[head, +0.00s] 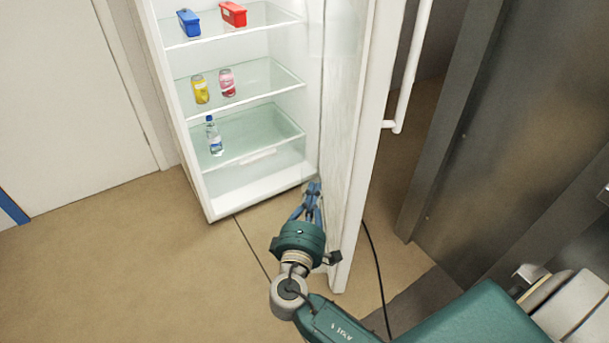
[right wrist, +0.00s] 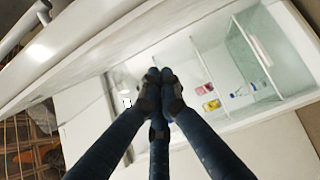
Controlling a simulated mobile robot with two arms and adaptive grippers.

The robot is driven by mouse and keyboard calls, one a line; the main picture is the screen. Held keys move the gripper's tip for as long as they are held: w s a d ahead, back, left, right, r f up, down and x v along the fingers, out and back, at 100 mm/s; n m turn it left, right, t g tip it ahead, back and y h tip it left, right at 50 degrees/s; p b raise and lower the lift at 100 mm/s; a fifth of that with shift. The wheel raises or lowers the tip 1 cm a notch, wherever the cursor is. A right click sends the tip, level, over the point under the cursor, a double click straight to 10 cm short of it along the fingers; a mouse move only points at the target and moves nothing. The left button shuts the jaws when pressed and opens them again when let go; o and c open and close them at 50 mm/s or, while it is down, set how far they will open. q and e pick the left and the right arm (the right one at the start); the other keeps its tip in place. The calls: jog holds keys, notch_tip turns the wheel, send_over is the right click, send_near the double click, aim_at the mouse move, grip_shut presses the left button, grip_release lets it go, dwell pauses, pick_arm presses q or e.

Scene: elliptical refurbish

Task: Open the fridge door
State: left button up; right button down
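The white fridge (head: 262,178) stands open in the head view. Its door (head: 350,115) is swung out wide to the right, with the long white handle (head: 409,75) on its outer face. My right gripper (head: 313,189) is low, in the opening on the inner side of the door, close beside it. I cannot tell if it touches the door. In the right wrist view its blue fingers (right wrist: 160,76) meet at the tips with nothing visible between them, and the fridge interior (right wrist: 197,70) lies beyond. My left gripper is out of view.
The shelves hold a blue box (head: 189,22), a red box (head: 233,14), a yellow can (head: 200,89), a pink can (head: 227,82) and a bottle (head: 214,136). A dark cabinet (head: 500,130) stands right of the door. The floor (head: 140,255) at left is clear.

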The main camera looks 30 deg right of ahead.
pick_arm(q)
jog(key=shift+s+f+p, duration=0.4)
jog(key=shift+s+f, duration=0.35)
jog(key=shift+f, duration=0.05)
pick_arm(e)
jog(key=w+d, duration=0.6)
jog(key=d, duration=0.4)
